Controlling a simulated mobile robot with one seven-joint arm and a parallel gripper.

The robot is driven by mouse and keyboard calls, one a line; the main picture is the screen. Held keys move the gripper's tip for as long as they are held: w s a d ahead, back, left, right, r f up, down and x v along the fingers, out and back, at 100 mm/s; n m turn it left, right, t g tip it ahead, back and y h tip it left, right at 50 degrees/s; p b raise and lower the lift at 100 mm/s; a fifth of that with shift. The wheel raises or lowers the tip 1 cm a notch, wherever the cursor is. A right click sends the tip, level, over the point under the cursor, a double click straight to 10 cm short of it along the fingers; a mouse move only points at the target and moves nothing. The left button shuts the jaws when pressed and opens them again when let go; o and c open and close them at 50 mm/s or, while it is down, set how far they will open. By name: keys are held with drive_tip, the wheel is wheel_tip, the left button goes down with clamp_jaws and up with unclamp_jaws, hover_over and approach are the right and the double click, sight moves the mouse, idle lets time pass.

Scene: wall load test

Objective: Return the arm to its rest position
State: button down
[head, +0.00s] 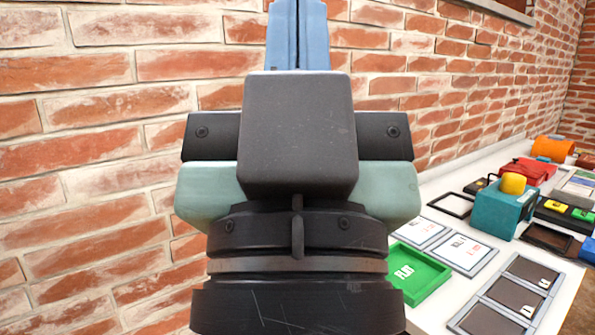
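My gripper (298,30) fills the middle of the head view, raised in front of the brick wall and pointing up. Its two blue fingers lie side by side with only a thin dark seam between them, so it looks shut. The finger ends run out of the top of the picture, so I cannot see the very tips. No object shows between the fingers. The dark wrist and the grey-green body of the gripper hide part of the wall and the table's left end.
A white table (425,310) stands at the right along the brick wall (90,130). On it are a green tray (418,276), a teal box (490,209) with a yellow knob, white-and-red cards, dark framed panels (525,272), a red item (527,170) and an orange cylinder (552,148).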

wheel_tip(320, 180, up, 23)
drive_tip(key=p, duration=2)
drive_tip(key=shift+p, duration=0.3)
drive_tip(key=shift+f, duration=0.15)
